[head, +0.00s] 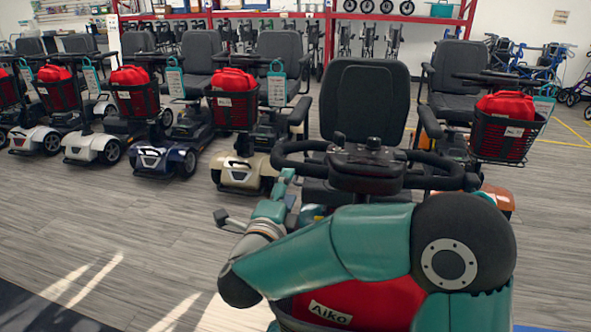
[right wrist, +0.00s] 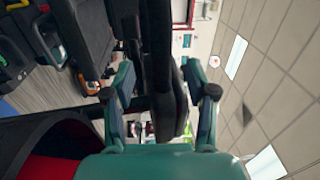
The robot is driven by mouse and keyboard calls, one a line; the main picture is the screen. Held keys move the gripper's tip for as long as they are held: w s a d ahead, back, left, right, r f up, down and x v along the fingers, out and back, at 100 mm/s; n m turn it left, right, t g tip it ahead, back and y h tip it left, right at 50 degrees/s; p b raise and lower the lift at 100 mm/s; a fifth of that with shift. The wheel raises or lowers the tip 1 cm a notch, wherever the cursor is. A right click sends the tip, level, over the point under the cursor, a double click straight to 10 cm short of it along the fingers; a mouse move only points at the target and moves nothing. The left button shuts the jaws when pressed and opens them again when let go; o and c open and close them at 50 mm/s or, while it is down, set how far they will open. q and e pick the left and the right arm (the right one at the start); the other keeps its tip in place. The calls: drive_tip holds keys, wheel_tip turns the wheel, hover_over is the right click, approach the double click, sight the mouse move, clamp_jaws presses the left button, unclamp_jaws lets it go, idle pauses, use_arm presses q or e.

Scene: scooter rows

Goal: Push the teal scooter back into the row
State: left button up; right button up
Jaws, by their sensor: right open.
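The nearest scooter, taken as the teal one, stands forward of the row and faces me. Its black seat back (head: 364,100) and black looped handlebar (head: 368,170) show in the head view; its lower body is mostly hidden behind my arm, so its colour is hard to see. My right gripper (head: 284,188) is at the left side of the handlebar. In the right wrist view its two fingers (right wrist: 158,85) are apart, with a black bar (right wrist: 160,45) showing between them. Contact cannot be told. My left gripper is in neither view.
The cream scooter (head: 243,172) stands to the left and the orange scooter (head: 499,197) to the right. Several more scooters with red bags line the left. Red shelving (head: 330,35) stands behind. The wooden floor (head: 150,230) at front left is clear.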

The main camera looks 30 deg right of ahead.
sight(297, 169)
drive_tip(key=x, duration=0.8)
drive_tip(key=shift+d, duration=0.1)
clamp_jaws()
